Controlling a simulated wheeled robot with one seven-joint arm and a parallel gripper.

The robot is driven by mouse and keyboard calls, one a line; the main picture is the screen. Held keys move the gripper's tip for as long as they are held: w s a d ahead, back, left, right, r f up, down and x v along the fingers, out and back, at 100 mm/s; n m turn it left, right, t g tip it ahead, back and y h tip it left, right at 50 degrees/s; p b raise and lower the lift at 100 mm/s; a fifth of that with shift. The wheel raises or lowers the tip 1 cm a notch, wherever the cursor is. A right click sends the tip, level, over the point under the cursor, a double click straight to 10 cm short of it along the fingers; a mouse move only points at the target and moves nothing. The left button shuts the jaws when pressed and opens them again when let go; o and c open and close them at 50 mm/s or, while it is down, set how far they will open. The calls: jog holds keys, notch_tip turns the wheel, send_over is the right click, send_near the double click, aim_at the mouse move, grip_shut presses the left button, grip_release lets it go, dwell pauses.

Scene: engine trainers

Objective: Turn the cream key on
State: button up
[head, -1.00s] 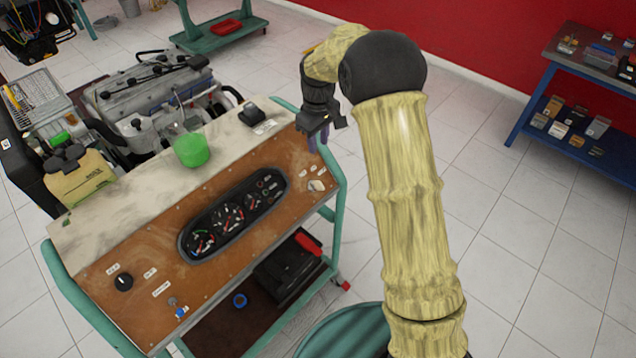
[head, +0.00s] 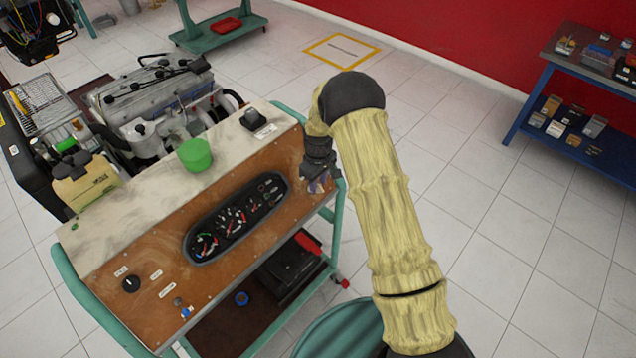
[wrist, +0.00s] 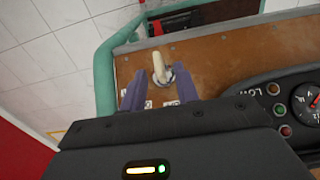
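The cream key (wrist: 158,66) stands upright from a round metal switch on the brown panel, in the wrist view. My gripper (wrist: 160,88) is open, with its two purple-grey fingers apart. The key lies between the lines of the fingers, just beyond their tips, with no contact visible. In the head view my gripper (head: 318,184) is over the right end of the brown instrument panel (head: 160,243). The key is hidden there behind my gripper.
The gauge cluster (head: 236,216) lies left of my gripper. A black knob (head: 131,284) and a blue-tipped key (head: 185,312) are at the panel's left end. A green frame rail (wrist: 104,75) runs close beside the cream key.

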jog(key=shift+f, duration=1.15)
grip_shut()
